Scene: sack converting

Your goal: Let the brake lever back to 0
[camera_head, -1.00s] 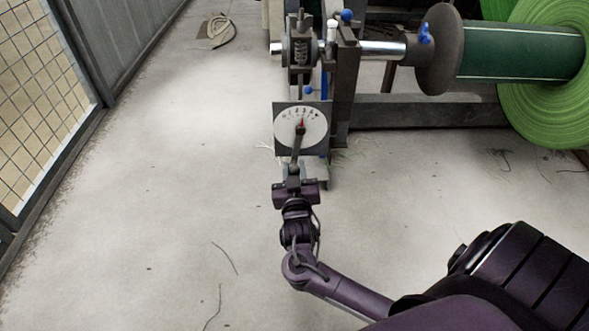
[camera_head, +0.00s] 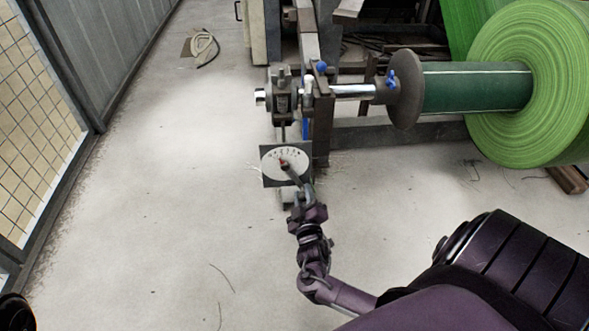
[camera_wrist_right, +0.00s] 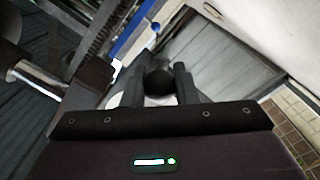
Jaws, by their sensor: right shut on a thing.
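The brake dial (camera_head: 298,160) is a white round face with dark markings on a dark square plate, near the middle of the head view. The dark brake lever (camera_head: 292,175) crosses it, with a red tip at upper left and its handle slanting down to the right. The numbers are too small to read. My right gripper (camera_head: 302,194) is shut on the handle end below the dial. In the right wrist view, a round black knob (camera_wrist_right: 159,83) sits between the two fingers.
Above the dial stand the machine frame (camera_head: 323,125) and a steel shaft (camera_head: 353,91) carrying a dark flange (camera_head: 407,88) and a green roll (camera_head: 535,85). A mesh fence (camera_head: 35,110) runs along the left. The floor (camera_head: 160,200) between is mostly clear.

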